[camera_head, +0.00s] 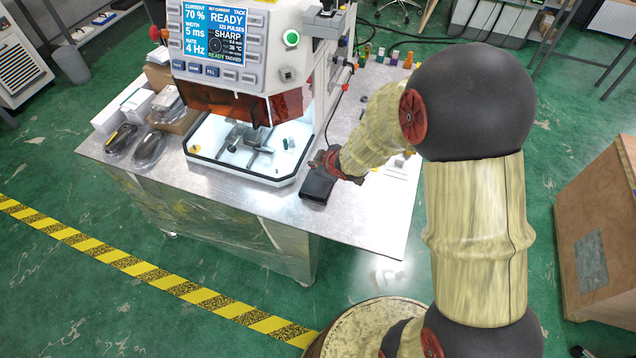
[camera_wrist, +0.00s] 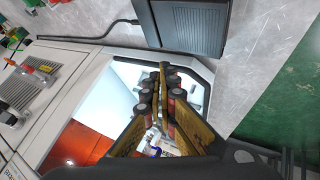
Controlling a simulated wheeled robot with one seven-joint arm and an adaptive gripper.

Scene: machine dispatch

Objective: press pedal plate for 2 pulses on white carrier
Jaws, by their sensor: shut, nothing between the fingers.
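The black pedal (camera_head: 317,188) lies on the metal table at the front right of the machine. In the wrist view the pedal (camera_wrist: 190,25) is at the top, with a ribbed plate and a cable. My gripper (camera_head: 324,160) is just behind the pedal in the head view. In the wrist view my gripper (camera_wrist: 163,72) is shut and empty, its tips close to the pedal's edge; I cannot tell whether they touch. The machine's white work tray (camera_head: 205,148) holds a metal fixture (camera_head: 248,145) and a small green piece (camera_head: 286,143). I cannot clearly single out a white carrier.
The machine's screen (camera_head: 214,32) reads READY, 70 %, 5 ms, 4 Hz. An orange shield (camera_head: 225,103) hangs over the tray. Wrapped dark items (camera_head: 148,150) and boxes stand at the left. Coloured small parts (camera_head: 393,59) stand at the back. The table's front right (camera_head: 365,220) is clear.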

